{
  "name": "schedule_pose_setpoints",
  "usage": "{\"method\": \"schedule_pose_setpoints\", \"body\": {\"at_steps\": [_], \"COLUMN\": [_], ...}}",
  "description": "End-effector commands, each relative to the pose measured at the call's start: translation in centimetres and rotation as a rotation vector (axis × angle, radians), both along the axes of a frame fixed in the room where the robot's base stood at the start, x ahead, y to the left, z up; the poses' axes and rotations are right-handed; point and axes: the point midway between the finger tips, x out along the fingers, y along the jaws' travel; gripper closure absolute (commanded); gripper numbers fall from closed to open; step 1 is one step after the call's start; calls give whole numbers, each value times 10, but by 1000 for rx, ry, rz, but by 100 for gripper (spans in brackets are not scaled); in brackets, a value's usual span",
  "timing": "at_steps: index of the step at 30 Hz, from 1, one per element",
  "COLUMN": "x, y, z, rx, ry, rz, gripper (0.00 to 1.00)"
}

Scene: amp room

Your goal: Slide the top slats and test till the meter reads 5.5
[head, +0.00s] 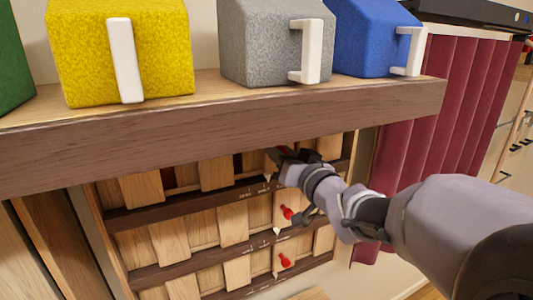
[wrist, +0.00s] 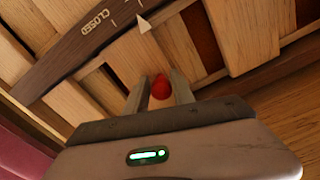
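The top row of wooden slats (head: 216,173) sits under the shelf in the head view. Its dark rail (head: 205,200) carries small markings and a white pointer (head: 267,178). In the wrist view the rail (wrist: 60,48) reads "CLOSED" near the white pointer (wrist: 144,26). My gripper (head: 276,154) is at the right part of the top row. In the wrist view its two fingers (wrist: 159,86) stand on either side of a red knob (wrist: 161,88). I cannot tell whether they press on it. No meter reading shows.
Lower rows have red knobs (head: 287,212) (head: 284,261) below my gripper. A thick shelf (head: 200,140) overhangs the slats and bears yellow (head: 80,60), grey (head: 262,50) and blue (head: 370,45) blocks with white handles. A maroon curtain (head: 430,120) hangs at the right.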

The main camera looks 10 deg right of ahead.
Motion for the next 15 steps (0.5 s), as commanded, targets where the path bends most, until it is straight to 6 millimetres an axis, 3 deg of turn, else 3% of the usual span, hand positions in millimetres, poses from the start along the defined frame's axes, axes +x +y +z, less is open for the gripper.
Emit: {"method": "schedule_pose_setpoints", "body": {"at_steps": [2, 11, 15], "x": [0, -1, -14], "y": [0, -1, -6], "z": [0, 0, 1], "rx": [0, 0, 0], "ry": [0, -1, -1], "rz": [0, 0, -3], "gripper": [54, 54, 54]}}
